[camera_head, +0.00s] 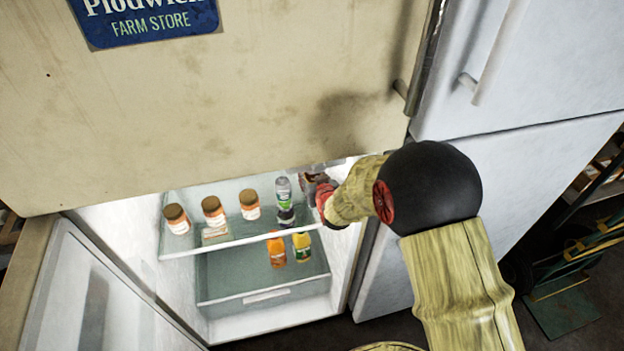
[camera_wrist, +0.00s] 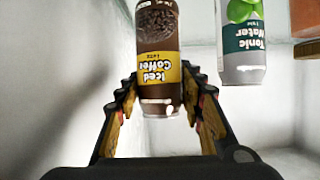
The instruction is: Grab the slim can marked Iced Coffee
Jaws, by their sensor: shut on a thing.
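The slim Iced Coffee can (camera_wrist: 158,50), brown with a yellow label band, stands between the fingers of my gripper (camera_wrist: 163,92) in the wrist view. Its lettering appears upside down there. My gripper (camera_head: 318,184) is shut on the can, inside the fridge at the right side of the upper shelf in the head view. My gripper and arm mostly hide the can in the head view. Whether its base touches the shelf cannot be told.
A Tonic Water can (camera_wrist: 242,45) stands close beside, also in the head view (camera_head: 283,188). Several brown-lidded jars, such as one (camera_head: 213,209), stand left on the shelf (camera_head: 235,241). An orange bottle (camera_head: 276,252) and a yellow-green container (camera_head: 301,248) are below. The fridge door (camera_head: 85,290) hangs open.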

